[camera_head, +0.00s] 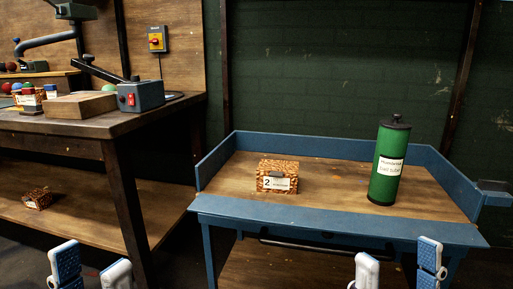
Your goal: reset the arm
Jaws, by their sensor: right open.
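My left gripper (92,268) shows at the bottom left, in front of the wooden workbench. Its two blue and white fingertips stand apart with nothing between them. My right gripper (399,266) shows at the bottom right, in front of the blue-edged table (330,219). Its fingertips are also apart, with nothing between them. Both grippers are cut off by the lower picture edge, so the rest of the arms is hidden.
On the blue-edged table stand a patterned box (291,168) labelled 2 and a green cylinder (386,175) with a black lid. The wooden workbench (60,124) at left holds a grey device (141,96). Another patterned box (37,199) lies on its lower shelf.

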